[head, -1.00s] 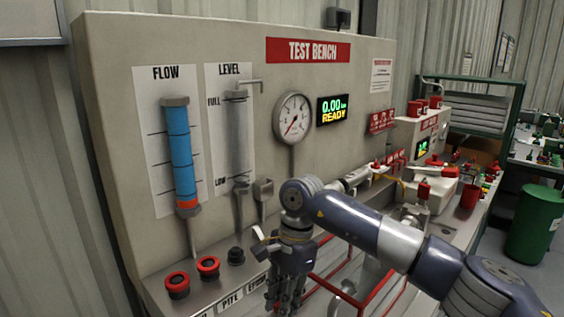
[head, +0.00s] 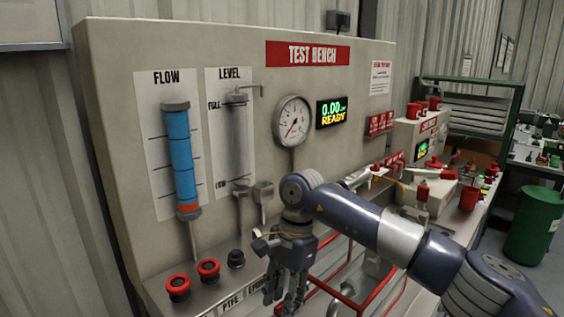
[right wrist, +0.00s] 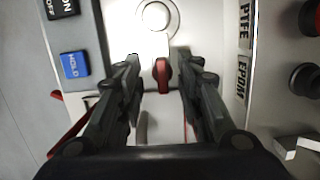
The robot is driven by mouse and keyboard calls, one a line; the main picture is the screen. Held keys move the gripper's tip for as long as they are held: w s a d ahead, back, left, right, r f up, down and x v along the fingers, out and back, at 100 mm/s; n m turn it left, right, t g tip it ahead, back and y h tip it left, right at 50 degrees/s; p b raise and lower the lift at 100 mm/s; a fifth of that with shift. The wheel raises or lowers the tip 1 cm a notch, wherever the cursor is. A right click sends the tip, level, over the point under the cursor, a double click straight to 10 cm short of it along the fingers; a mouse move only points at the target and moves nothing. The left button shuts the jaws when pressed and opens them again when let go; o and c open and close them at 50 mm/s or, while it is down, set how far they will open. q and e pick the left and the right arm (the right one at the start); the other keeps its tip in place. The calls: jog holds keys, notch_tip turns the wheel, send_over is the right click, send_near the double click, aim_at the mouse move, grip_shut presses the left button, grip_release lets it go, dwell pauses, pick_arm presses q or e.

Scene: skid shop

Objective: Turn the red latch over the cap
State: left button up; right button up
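The red latch (right wrist: 162,76) is a small red lever in the right wrist view, lying in line with the fingers on a light metal surface. A round pale cap (right wrist: 155,16) is just beyond it. My right gripper (right wrist: 158,58) is open, with one dark finger on each side of the latch. I cannot tell whether either finger touches it. In the head view my right gripper (head: 283,296) points down at the bench's front, and the latch and cap cannot be made out there. My left gripper is not in view.
The test bench panel (head: 350,80) stands behind, with a gauge (head: 292,120) and a blue flow tube (head: 181,155). Red-ringed black knobs (head: 208,269) sit left of the gripper. Red tubing (head: 375,290) runs at its right. A blue HOLD button (right wrist: 74,65) is left of the fingers.

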jog(key=shift+r+p, duration=1.35)
jog(key=shift+r, duration=1.45)
